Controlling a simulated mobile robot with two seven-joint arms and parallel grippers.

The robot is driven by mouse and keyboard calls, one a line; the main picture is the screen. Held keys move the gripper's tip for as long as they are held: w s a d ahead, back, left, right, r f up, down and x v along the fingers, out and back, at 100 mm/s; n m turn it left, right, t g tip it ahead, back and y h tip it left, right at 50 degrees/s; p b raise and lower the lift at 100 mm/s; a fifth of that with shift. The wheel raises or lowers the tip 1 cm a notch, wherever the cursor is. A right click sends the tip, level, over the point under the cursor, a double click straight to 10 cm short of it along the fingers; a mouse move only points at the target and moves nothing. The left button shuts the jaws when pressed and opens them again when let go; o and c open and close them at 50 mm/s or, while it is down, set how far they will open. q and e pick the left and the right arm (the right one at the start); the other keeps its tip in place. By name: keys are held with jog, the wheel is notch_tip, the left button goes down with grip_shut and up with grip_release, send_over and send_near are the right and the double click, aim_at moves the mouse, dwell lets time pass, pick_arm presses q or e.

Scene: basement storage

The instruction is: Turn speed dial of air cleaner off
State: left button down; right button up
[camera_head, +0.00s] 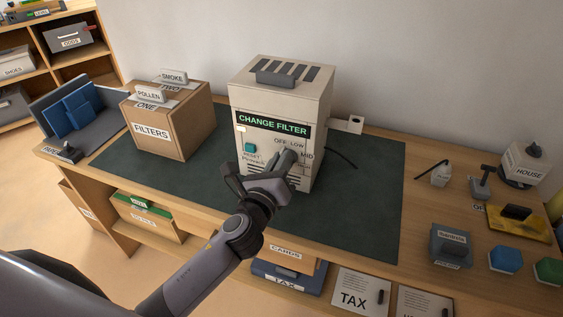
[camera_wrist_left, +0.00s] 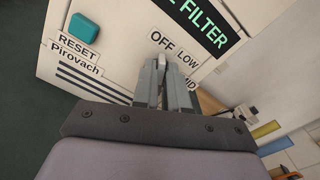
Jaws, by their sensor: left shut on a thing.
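The air cleaner (camera_head: 277,95) is a cream box with a slotted top, standing on a dark green mat. Its display (camera_head: 273,124) reads "CHANGE FILTER" in green. Below it are a teal RESET button (camera_head: 250,148) and the dial labels OFF, LOW and MID. My left gripper (camera_head: 287,158) is at the front panel, its fingers closed together on the speed dial and covering it. In the left wrist view the fingertips (camera_wrist_left: 165,68) are just below the OFF and LOW labels (camera_wrist_left: 174,50). The dial's pointing direction is hidden. My right gripper is not in view.
A cardboard FILTERS box (camera_head: 151,131) with POLLEN and SMOKE filters stands left of the cleaner. A small white part (camera_head: 350,124) sticks out from the cleaner's right side. Small tools and blocks lie on the bench's right end. The mat (camera_head: 365,200) is clear at right.

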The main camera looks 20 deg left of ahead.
pick_arm(q)
jog(key=shift+n, duration=0.3)
jog(key=c, duration=1.2)
grip_release()
jog(key=shift+o, duration=0.2)
jog(key=shift+s, duration=0.1)
jog(key=s, duration=0.7)
jog(key=shift+a, duration=0.15)
